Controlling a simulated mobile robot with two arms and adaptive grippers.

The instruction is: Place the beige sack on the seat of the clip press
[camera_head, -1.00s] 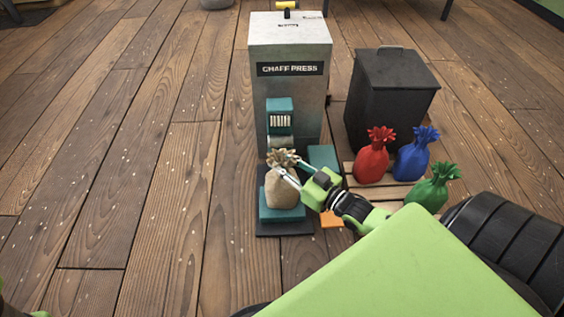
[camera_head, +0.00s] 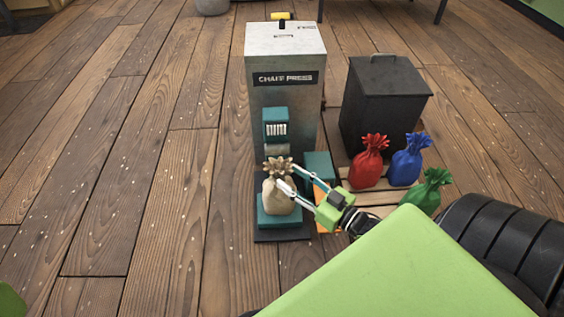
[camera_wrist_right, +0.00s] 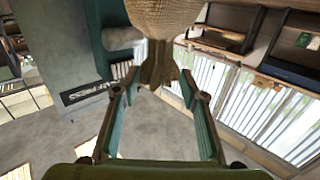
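The beige sack (camera_head: 279,198) stands upright on the teal seat (camera_head: 292,218) of the clip press, its frilled top just below the press head (camera_head: 275,130). My right gripper (camera_head: 290,177) is open, with its fingers spread at the right side of the sack's neck. In the right wrist view the sack (camera_wrist_right: 160,62) is beyond the open fingertips (camera_wrist_right: 158,92), and a clear gap shows on both sides of its neck. In the head view, I cannot tell whether the near finger touches the sack. My left gripper is not in view.
The grey chaff press cabinet (camera_head: 284,100) stands behind the seat. A black lidded bin (camera_head: 382,105) is at right. Red (camera_head: 369,165), blue (camera_head: 408,163) and green (camera_head: 430,192) sacks stand on a wooden pallet (camera_head: 372,198). The floor at left is clear.

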